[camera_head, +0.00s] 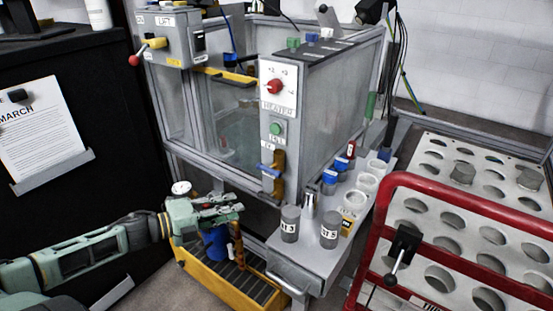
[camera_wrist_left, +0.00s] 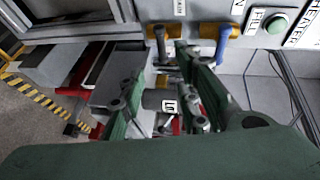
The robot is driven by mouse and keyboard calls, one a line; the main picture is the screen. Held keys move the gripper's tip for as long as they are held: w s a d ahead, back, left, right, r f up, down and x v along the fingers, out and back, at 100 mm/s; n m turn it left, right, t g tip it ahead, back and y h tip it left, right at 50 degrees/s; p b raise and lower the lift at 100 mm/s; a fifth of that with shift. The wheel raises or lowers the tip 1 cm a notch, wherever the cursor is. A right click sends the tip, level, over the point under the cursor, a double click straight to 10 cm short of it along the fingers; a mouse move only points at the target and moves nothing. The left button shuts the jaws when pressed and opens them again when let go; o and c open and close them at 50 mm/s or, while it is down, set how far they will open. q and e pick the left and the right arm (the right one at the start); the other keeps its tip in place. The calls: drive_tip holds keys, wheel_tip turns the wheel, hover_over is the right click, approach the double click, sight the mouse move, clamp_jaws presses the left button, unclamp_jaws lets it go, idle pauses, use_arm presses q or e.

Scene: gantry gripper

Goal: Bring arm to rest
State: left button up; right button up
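My left arm reaches in from the lower left in the head view. My left gripper (camera_head: 222,208) is in front of the glass-walled enclosure (camera_head: 345,95), above a yellow tray (camera_head: 215,270). In the left wrist view the two green fingers of the left gripper (camera_wrist_left: 163,68) stand apart with a gap between them, and I see nothing held. A grey labelled canister (camera_wrist_left: 158,101) shows behind the fingers. My right gripper is in neither view.
A side shelf (camera_head: 290,265) carries grey canisters (camera_head: 290,223) and white ring holders (camera_head: 355,200). A red-railed rack (camera_head: 470,210) with round holes stands at the right. A black panel (camera_head: 60,80) is at the left. Blue and orange handles hang on the enclosure front.

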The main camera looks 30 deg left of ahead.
use_arm(q)
drive_tip(key=shift+f, duration=0.1)
drive_tip(key=s+f+n+g+y, duration=0.1)
drive_tip(key=s+f+n+y, duration=0.3)
drive_tip(key=f, duration=0.5)
drive_tip(key=s+d+f+n+g+y, duration=0.1)
drive_tip(key=s+f+n+y, duration=0.1)
drive_tip(key=f+n, duration=0.5)
drive_tip(key=s+f+n+g+y, duration=0.2)
drive_tip(key=s+f+n+y, duration=0.15)
drive_tip(key=f, duration=0.65)
drive_tip(key=s+d+f+n+g+h, duration=0.1)
drive_tip(key=s+d+f+n+g, duration=0.1)
drive_tip(key=s+d+f, duration=0.4)
drive_tip(key=s+d+f+n+g, duration=0.2)
drive_tip(key=s+d+g, duration=0.15)
drive_tip(key=d, duration=0.45)
drive_tip(key=s+d+f+n+g+h, duration=0.1)
drive_tip(key=s+d+f+n+g, duration=0.1)
drive_tip(key=s+d+f, duration=0.3)
drive_tip(key=s+g+p, duration=0.1)
drive_tip(key=s+p, duration=1.5)
drive_tip(key=s, duration=0.2)
drive_tip(key=shift+a, duration=0.45)
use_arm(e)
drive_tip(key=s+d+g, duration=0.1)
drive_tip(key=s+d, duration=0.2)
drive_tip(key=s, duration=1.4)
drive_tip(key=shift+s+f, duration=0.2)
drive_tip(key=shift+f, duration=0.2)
